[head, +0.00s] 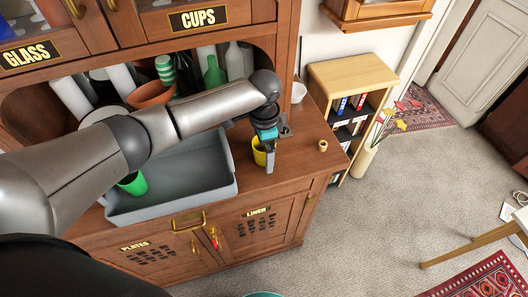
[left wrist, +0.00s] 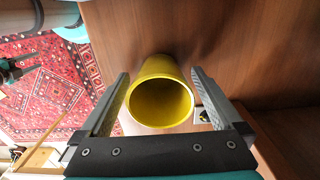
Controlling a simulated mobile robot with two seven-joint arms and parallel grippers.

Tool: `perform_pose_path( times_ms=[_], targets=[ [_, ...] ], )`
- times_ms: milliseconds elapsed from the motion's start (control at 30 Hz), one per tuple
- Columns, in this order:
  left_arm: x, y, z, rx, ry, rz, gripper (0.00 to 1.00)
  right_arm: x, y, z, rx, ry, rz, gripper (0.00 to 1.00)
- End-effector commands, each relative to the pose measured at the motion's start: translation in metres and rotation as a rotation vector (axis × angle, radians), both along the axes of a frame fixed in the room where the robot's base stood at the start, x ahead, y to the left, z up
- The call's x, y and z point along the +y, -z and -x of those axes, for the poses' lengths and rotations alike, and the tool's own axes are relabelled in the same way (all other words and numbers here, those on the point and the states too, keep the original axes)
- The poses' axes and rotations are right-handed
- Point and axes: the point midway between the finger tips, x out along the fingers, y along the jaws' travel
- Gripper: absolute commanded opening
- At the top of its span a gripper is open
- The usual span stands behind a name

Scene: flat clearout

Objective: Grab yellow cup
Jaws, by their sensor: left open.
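The yellow cup (head: 259,151) stands on the wooden cabinet top, just right of the grey tray. My left gripper (head: 268,150) is at the cup and hides part of it. In the left wrist view the cup (left wrist: 160,98) has its round opening towards the camera and lies between the two spread fingers (left wrist: 162,100). A gap shows on each side of the cup, so the gripper is open and not holding it. A dark and teal shape at the left edge of the left wrist view looks like my right gripper (left wrist: 18,66); its jaws are unclear.
The grey tray (head: 212,190) holds a green cup (head: 133,184). A small tan ring-like object (head: 323,146) is on the cabinet top to the right. Bottles and a bowl (head: 151,94) stand in the alcove behind. A low bookshelf (head: 350,75) is at right.

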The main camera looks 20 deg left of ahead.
Motion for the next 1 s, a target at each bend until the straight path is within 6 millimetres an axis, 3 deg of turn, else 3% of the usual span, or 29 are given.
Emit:
perform_pose_path(
  times_ms=[267, 1000],
  targets=[
    [-0.0003, 0.0043, -0.0003, -0.002, 0.001, 0.001, 1.00, -0.0001, 0.0005, 0.0002, 0.000, 0.000, 0.000, 0.50],
    [-0.0001, 0.0040, -0.0002, -0.001, 0.001, 0.000, 0.18, 0.0000, 0.0006, 0.0006, 0.001, 0.000, 0.000, 0.50]
  ],
)
